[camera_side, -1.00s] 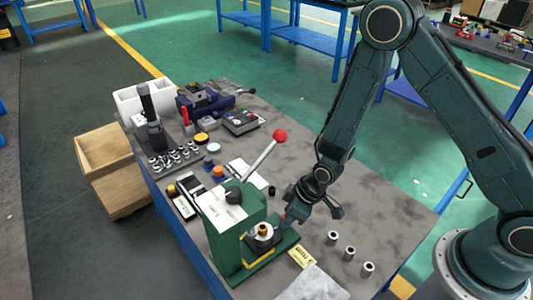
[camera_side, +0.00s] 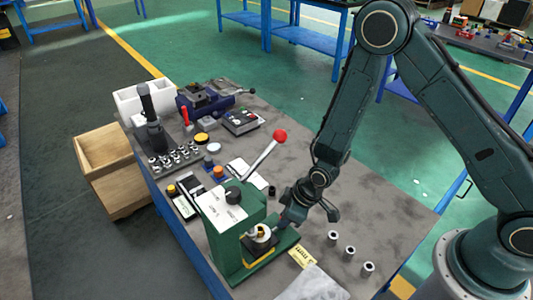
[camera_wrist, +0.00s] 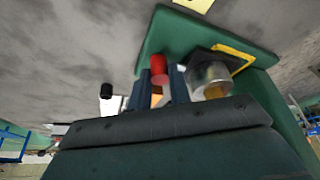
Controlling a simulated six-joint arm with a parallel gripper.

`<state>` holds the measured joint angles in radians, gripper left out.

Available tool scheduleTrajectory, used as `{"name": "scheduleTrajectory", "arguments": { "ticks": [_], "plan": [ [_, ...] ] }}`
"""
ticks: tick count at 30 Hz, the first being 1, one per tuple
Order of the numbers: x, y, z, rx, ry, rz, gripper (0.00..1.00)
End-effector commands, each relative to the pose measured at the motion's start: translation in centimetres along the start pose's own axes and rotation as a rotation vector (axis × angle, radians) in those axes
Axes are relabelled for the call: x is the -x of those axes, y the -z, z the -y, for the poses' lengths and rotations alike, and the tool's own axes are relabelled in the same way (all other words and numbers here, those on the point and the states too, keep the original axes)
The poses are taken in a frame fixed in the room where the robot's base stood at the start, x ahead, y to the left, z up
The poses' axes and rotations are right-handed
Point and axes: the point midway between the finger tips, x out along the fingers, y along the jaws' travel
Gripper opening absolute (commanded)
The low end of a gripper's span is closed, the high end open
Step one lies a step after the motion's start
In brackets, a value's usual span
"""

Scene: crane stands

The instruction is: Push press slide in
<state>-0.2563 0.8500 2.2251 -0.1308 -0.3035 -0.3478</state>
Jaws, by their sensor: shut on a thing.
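The green press (camera_side: 237,235) stands at the table's front edge, its red-knobbed lever (camera_side: 265,153) raised. Its dark slide (camera_side: 254,243) sits low at the press front, beside a yellow edge, and carries a metal ring-shaped part (camera_side: 261,233). In the wrist view the slide (camera_wrist: 205,55) shows with the shiny cylindrical part (camera_wrist: 210,79) on it. My gripper (camera_side: 287,218) is at the slide's right side. In the wrist view my gripper (camera_wrist: 160,82) has its fingers shut around the slide's red knob (camera_wrist: 159,66). The inner end of the slide is hidden.
Several metal bushings (camera_side: 349,254) stand on the table right of the press. A yellow label (camera_side: 302,257) and a grey plate (camera_side: 313,284) lie near the front. A rack of parts (camera_side: 175,158) and a vise (camera_side: 205,97) stand further back.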

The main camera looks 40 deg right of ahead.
Motion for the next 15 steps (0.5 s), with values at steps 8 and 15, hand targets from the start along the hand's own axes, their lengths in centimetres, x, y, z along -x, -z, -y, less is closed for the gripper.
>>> {"name": "scheduleTrajectory", "arguments": {
  "ticks": [8, 15],
  "plan": [
    [-0.6, 1.5, 2.4, 0.004, 0.001, -0.002, 0.00],
    [-0.7, 1.7, 2.7, 0.001, 0.004, -0.004, 0.00]
  ]
}}
